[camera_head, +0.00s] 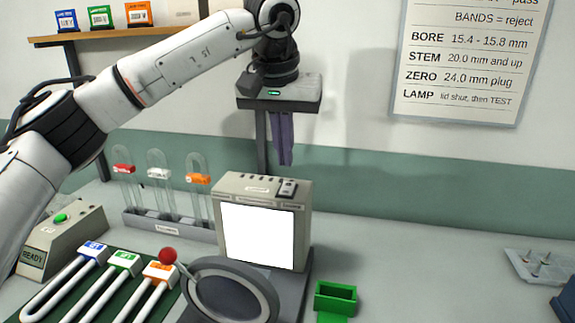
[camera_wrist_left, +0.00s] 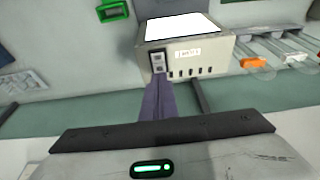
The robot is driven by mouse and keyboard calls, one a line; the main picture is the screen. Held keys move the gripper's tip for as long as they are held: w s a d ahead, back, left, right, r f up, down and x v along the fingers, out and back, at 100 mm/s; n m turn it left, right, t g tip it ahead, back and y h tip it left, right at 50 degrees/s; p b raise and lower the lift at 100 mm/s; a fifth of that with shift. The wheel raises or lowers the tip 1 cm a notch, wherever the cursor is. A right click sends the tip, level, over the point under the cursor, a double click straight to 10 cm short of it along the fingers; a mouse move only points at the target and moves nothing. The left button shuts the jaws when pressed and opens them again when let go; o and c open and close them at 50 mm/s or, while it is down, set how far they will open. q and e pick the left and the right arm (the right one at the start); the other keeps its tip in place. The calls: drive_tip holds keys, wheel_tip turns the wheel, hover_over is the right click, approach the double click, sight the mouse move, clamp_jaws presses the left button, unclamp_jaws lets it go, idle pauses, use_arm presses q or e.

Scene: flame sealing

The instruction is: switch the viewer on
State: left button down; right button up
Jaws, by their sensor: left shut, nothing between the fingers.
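The viewer (camera_head: 262,190) is a beige box on the bench with a bright white front panel (camera_head: 257,236). A small rocker switch (camera_head: 288,188) sits on its top near the right edge; the switch also shows in the left wrist view (camera_wrist_left: 158,62). My left gripper (camera_head: 284,162) points straight down above the switch, its purple-grey fingers shut and empty. In the head view a small gap shows between the fingertips and the switch. In the left wrist view the fingertips (camera_wrist_left: 157,86) line up with the switch. My right gripper is not in view.
The bench farther right is mostly clear.

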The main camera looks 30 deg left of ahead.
use_arm(q)
drive_tip(key=s+v, duration=0.1)
drive_tip(key=v, duration=0.8)
drive_tip(key=shift+s+d+f, duration=0.2)
drive_tip(key=shift+s+f, duration=0.05)
drive_tip(key=shift+s, duration=0.1)
drive_tip(key=shift+f, duration=0.1)
